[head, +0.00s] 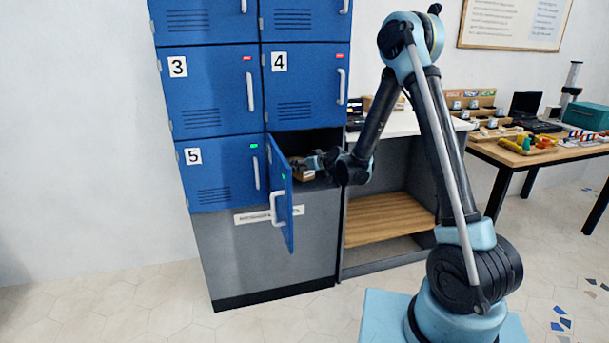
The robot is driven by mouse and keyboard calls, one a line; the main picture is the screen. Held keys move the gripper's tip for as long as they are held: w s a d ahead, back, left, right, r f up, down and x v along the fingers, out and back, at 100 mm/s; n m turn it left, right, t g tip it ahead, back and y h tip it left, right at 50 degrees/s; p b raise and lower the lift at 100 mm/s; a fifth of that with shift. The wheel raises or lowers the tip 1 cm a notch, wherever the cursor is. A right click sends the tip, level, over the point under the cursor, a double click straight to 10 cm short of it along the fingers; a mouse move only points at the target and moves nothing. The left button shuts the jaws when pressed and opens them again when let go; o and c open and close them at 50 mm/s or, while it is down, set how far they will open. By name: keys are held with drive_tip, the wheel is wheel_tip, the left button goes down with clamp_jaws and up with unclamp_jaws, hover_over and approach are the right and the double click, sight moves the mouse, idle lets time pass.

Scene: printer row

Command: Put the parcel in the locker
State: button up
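The locker (225,163) is a blue block of numbered compartments on a grey base. The lower right compartment (305,143) is open; its blue door (283,190) is swung outward toward me and shows a green light. A small brown parcel (303,175) is at the mouth of this compartment, low down behind the door's edge. My gripper (312,162) is at the same opening, right by the parcel. The door and the fingers hide part of the parcel. The fingers are too small to tell whether they hold it.
Compartments 3 (205,92) and 4 (303,85) are shut with red lights; 5 is shut with a green light. A white-topped bench (400,122) with a wooden shelf (388,218) stands right of the locker. A cluttered table (530,150) is farther right. The floor (110,300) at left is clear.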

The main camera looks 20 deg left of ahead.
drive_tip(key=shift+f, duration=2.05)
drive_tip(key=o, duration=1.3)
drive_tip(key=v, duration=1.2)
drive_tip(key=shift+d, duration=0.15)
